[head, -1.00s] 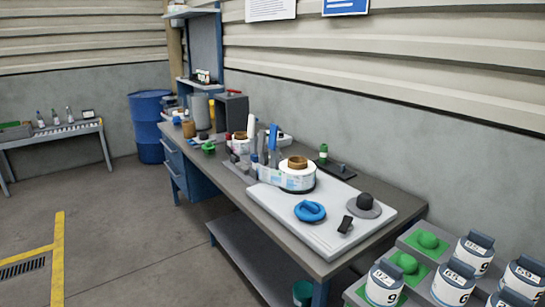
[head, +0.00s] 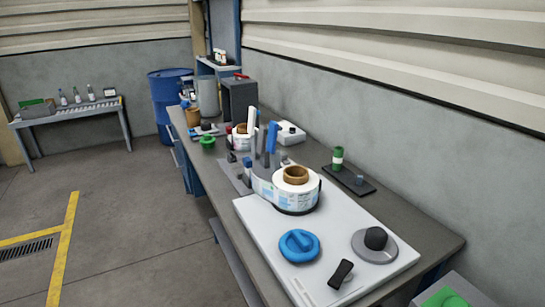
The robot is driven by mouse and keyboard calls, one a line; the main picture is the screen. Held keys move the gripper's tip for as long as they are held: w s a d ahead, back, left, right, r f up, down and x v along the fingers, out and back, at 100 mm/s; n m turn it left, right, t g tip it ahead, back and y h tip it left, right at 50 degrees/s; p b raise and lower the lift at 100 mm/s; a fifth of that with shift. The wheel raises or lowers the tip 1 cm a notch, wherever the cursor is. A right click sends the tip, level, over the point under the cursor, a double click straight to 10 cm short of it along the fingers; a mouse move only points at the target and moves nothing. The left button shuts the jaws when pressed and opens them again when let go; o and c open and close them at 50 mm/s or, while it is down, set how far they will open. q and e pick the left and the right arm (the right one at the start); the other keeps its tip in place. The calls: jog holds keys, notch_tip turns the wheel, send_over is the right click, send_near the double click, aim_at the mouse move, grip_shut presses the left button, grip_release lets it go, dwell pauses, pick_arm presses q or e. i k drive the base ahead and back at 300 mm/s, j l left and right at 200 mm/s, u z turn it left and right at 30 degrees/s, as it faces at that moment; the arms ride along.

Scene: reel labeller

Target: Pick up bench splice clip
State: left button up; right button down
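I cannot tell for sure which item is the bench splice clip. A small black tilted piece (head: 341,273) stands on the front of the white labeller plate (head: 265,222). A small green item (head: 208,141) lies farther back on the bench, too small to make out clearly. On the plate are also a round blue knob (head: 299,246) and a grey disc with a black knob (head: 374,246). A label reel (head: 296,190) with a brown core sits at the plate's far end. Neither of my grippers is in view.
The grey bench (head: 400,215) runs along the wall. A green-and-white cylinder (head: 337,159) stands on a dark strip at right. A dark box (head: 239,101) and a blue drum (head: 168,95) are farther back. The floor at left is open.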

aim_at(284, 156)
jog(key=i+j+u, duration=0.25)
jog(key=j, duration=0.3)
jog(key=i+j+u, duration=0.3)
jog(key=j, duration=0.2)
jog(key=i+j+u, duration=0.25)
jog(key=j, duration=0.2)
jog(key=i+j+z, duration=0.1)
jog(key=i, duration=0.35)
jog(key=i+j+z, duration=0.1)
jog(key=i, duration=0.3)
jog(key=i+j+z, duration=0.1)
jog(key=i+j, duration=0.15)
jog(key=i, duration=0.15)
jog(key=i+j+z, duration=0.1)
jog(key=i+j, duration=0.15)
jog(key=i, duration=0.2)
jog(key=i+z, duration=0.2)
jog(key=z, duration=0.25)
jog(key=i+j+z, duration=0.2)
jog(key=z, duration=0.3)
jog(key=i+j+z, duration=0.15)
jog(key=z, duration=0.3)
jog(key=i+j+z, duration=0.1)
jog(key=j+z, duration=0.2)
jog(key=z, duration=0.15)
